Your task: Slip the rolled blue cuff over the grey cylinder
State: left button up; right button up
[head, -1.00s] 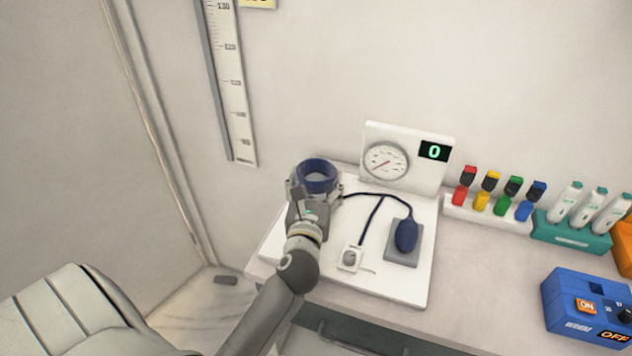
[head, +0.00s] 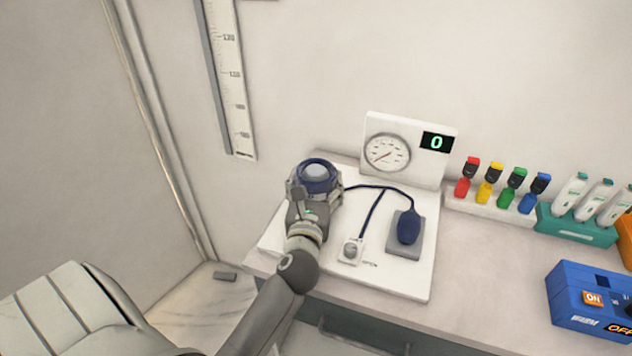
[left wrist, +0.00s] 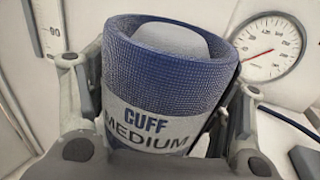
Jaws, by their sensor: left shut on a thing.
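The rolled blue cuff (head: 331,182) is in my left gripper (head: 315,192) at the left of the white board. The left wrist view shows the cuff (left wrist: 160,75) upright and close up, its label reading "CUFF MEDIUM", with a finger on either side. The rounded top of the grey cylinder (head: 317,170) shows inside the cuff's ring; it also shows in the left wrist view (left wrist: 172,40), near the rim. The cuff is around the cylinder's upper end. The cylinder's lower part is hidden. My right gripper is not in view.
The white board (head: 400,285) holds a gauge panel (head: 408,150) reading 0, a dark blue bulb (head: 408,226) and a small white valve piece (head: 350,250), joined by blue tubing. Coloured markers (head: 500,187) and a blue box (head: 590,300) stand to the right. A pale chair (head: 65,310) is at lower left.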

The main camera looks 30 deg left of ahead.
pick_arm(q)
jog(key=shift+f+b, duration=0.35)
jog(key=shift+f, duration=0.2)
jog(key=o, duration=1.1)
jog(key=v, duration=1.2)
jog(key=shift+d, duration=0.1)
